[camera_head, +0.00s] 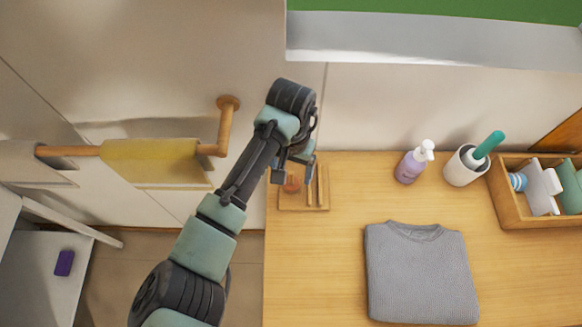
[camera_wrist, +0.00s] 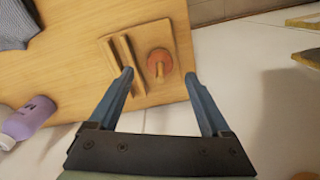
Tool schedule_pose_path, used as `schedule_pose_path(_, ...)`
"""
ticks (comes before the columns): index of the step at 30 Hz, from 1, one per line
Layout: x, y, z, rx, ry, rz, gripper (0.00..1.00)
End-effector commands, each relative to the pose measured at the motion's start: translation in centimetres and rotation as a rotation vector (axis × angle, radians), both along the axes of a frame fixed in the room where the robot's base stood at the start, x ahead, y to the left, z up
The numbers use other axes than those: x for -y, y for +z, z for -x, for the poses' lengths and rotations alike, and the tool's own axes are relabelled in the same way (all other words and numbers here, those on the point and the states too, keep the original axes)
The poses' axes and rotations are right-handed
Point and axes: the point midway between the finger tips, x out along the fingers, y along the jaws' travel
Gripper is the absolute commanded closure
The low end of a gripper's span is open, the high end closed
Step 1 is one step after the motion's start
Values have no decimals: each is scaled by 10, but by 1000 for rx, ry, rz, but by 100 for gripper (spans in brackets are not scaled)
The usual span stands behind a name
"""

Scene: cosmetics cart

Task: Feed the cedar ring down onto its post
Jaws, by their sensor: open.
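The cedar ring (camera_wrist: 153,59) is a reddish-brown disc. In the wrist view it shows around a short light wooden post (camera_wrist: 159,76) that stands up from a wooden stand (camera_wrist: 182,40). The ring looks low, near the board, but its exact height is hard to tell. In the head view the ring (camera_head: 291,186) is partly hidden by my arm, on the stand (camera_head: 303,208) at the table's left edge. My gripper (camera_wrist: 158,78) is open and empty, its fingers apart on either side of the post and above the stand.
On the table (camera_head: 345,290) are a folded grey garment (camera_head: 420,275), a lilac pump bottle (camera_head: 409,168), a white cup (camera_head: 462,172) and a wooden box (camera_head: 508,203). A wooden rail with yellow cloth (camera_head: 150,162) hangs left.

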Motion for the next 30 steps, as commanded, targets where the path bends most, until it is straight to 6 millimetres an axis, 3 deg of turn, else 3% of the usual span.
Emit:
schedule_pose_path(8,0,10,-1,2,0,2,18)
schedule_pose_path(24,0,117,-1,3,-1,-2,18)
schedule_pose_path(30,0,130,0,0,-1,-1,18)
